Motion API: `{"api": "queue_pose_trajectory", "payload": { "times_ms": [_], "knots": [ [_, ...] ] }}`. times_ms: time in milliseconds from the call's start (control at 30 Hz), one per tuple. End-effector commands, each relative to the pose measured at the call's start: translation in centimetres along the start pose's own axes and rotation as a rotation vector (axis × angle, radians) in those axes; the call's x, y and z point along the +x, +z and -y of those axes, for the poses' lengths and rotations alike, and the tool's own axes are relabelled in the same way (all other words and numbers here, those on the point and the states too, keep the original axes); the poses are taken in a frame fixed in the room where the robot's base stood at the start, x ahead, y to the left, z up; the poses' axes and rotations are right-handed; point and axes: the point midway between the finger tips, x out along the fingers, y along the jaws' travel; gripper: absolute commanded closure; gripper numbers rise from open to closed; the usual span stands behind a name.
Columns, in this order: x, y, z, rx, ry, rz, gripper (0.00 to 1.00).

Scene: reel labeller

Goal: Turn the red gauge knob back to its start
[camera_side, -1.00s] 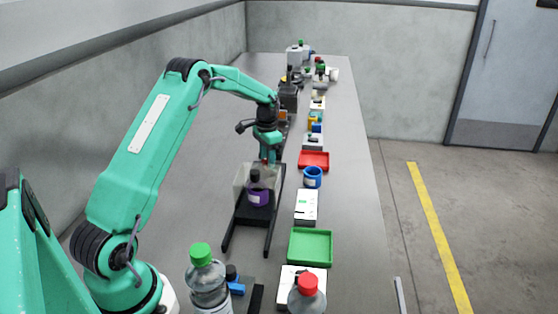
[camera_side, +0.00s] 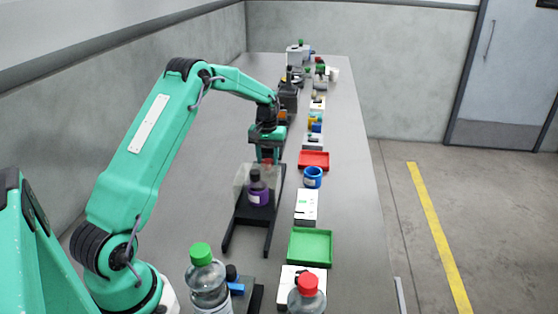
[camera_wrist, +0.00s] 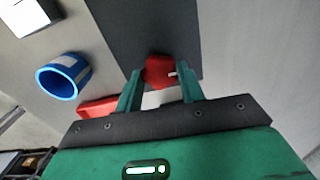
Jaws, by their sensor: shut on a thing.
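The red gauge knob (camera_wrist: 157,72) sits between the two fingertips of my gripper (camera_wrist: 160,77) in the wrist view, with a small white mark on its right side. My gripper is shut on the knob, one green finger on each side. Behind the knob is a dark grey panel (camera_wrist: 140,25). In the side view my gripper (camera_side: 268,159) points down at the back of the black labeller frame (camera_side: 236,222). The knob is mostly hidden there by the fingers and a translucent panel.
A bottle with purple contents (camera_side: 257,192) stands on the labeller, close in front of my gripper. A red tray (camera_side: 314,154), a blue ring-shaped cup (camera_side: 313,177), a white box (camera_side: 306,200) and a green tray (camera_side: 291,246) line the right. The table's right strip is clear.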

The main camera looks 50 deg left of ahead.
Motion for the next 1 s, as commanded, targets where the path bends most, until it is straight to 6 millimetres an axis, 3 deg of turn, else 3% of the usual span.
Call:
{"api": "queue_pose_trajectory", "payload": {
  "times_ms": [600, 633, 733, 1000],
  "knots": [
    [-0.10, 0.03, 0.02, -0.067, 0.000, 0.001, 0.84],
    [-0.10, 0.03, 0.02, -0.067, 0.000, 0.001, 0.60],
    [-0.08, 0.02, 0.02, -0.067, 0.000, 0.001, 0.40],
    [-0.04, 0.00, 0.00, -0.066, 0.000, 0.000, 0.40]
  ]
}}
